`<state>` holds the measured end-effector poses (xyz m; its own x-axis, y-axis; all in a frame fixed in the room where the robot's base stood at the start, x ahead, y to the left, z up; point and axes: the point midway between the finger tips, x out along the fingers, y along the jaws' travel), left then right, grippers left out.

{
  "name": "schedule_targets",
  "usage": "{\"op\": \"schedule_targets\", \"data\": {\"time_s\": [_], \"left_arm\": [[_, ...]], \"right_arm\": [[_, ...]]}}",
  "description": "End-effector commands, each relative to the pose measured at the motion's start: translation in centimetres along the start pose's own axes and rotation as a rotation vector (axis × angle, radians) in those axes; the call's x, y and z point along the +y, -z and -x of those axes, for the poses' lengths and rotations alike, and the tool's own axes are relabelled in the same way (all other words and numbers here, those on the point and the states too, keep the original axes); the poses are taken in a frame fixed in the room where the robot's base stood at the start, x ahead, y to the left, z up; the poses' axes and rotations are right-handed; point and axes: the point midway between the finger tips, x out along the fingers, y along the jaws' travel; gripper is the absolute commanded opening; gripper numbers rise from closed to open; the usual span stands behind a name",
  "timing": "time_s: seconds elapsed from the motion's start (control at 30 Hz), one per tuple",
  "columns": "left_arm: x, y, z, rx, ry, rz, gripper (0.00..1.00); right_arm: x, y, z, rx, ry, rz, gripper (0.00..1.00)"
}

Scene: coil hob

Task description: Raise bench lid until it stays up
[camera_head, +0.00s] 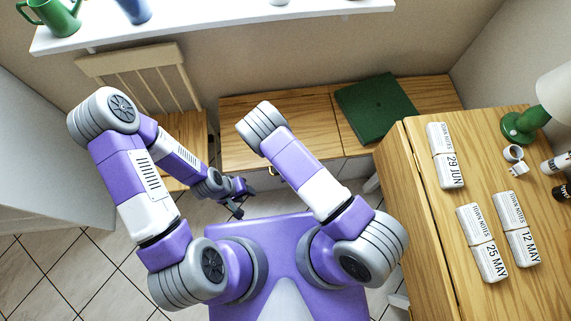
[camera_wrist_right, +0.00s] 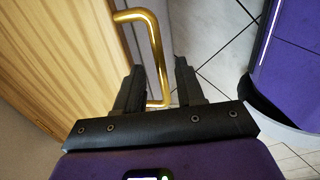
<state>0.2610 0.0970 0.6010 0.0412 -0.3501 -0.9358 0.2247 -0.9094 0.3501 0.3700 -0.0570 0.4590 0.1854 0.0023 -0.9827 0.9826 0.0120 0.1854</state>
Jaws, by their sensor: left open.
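The wooden bench (camera_head: 290,108) stands low along the back wall, its top in two sections lying flat. In the right wrist view a brass bar handle (camera_wrist_right: 156,48) is fixed to a wood-grain panel (camera_wrist_right: 65,55). My right gripper (camera_wrist_right: 160,78) is open, its two dark fingers apart; the handle's bar shows in the gap between them, and I cannot tell whether they touch it. In the head view the right hand is mostly hidden behind its arm. My left gripper (camera_head: 240,197) is open and empty, low over the floor in front of the chair, apart from the bench.
A wooden chair (camera_head: 150,75) stands at the left. Tiled floor (camera_head: 90,275) is clear at lower left.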

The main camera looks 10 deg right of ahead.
Motion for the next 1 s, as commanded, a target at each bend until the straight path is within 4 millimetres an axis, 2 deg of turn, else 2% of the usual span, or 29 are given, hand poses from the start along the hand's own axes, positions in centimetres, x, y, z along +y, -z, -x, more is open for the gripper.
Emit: {"op": "schedule_targets", "data": {"time_s": [0.17,0.4,0.77,1.0], "left_arm": [[0.0,0.0,0.0,0.0,0.0,0.0,0.43],[0.0,0.0,0.0,0.0,0.0,0.0,0.43],[0.0,0.0,0.1,0.0,0.0,0.0,0.43],[0.4,-0.1,1.0,0.0,0.0,0.0,0.43]], "right_arm": [[0.0,0.0,0.0,0.0,0.001,-0.001,0.37],[0.0,0.0,0.1,0.0,0.001,-0.001,0.0],[0.0,0.0,0.1,0.0,0.001,-0.001,0.0],[0.5,0.0,1.6,0.002,0.035,-0.005,0.0]]}}
